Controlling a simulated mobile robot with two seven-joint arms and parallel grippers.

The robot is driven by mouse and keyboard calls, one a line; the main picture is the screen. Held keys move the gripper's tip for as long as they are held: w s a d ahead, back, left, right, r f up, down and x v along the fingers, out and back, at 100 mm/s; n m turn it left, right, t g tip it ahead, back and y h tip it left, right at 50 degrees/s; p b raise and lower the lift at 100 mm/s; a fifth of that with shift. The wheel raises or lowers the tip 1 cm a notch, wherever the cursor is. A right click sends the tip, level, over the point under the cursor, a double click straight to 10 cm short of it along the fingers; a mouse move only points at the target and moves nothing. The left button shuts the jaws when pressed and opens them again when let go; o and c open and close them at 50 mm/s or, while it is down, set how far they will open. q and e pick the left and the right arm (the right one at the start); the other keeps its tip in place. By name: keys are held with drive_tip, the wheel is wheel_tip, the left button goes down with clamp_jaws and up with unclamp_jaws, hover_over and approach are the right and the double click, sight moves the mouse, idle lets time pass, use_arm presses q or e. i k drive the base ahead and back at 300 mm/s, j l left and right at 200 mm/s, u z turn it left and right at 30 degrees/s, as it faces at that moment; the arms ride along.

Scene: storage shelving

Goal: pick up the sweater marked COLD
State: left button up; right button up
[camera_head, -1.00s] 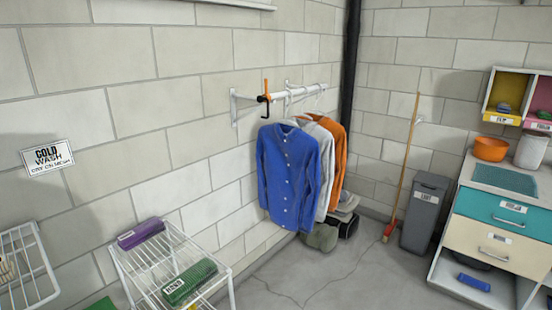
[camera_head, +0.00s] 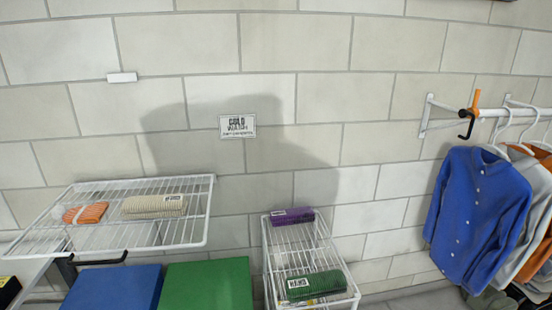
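Several folded knit items lie on white wire racks. A cream one (camera_head: 150,206) with a small tag and an orange one (camera_head: 86,213) lie on the left wire shelf (camera_head: 186,236). A purple one (camera_head: 285,218) with a tag lies at the back of the smaller wire rack (camera_head: 291,262). A green one (camera_head: 322,284) lies in front of it on that rack, and its tag seems to read HAND. The tags on the cream and purple items are too small to read, so I cannot tell which is marked COLD. Neither of my grippers is in view.
A wall sign (camera_head: 237,126) reads COLD WASH. A blue box (camera_head: 113,289) and a green box (camera_head: 207,284) stand below the left shelf. A blue shirt (camera_head: 475,215) and other garments hang from a wall rail (camera_head: 513,112) at right.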

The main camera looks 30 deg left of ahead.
sight(174, 205)
drive_tip(key=i+l+u, duration=0.1)
drive_tip(key=u, duration=0.4)
drive_tip(key=i+l+u, duration=0.1)
drive_tip(key=u, duration=0.4)
drive_tip(key=l+u, duration=0.2)
drive_tip(key=u, duration=0.25)
drive_tip(key=l+u, duration=0.2)
drive_tip(key=u, duration=0.3)
drive_tip(key=l+u, duration=0.2)
drive_tip(key=u, duration=0.3)
drive_tip(key=l+u, duration=0.55)
drive_tip(key=u, duration=0.25)
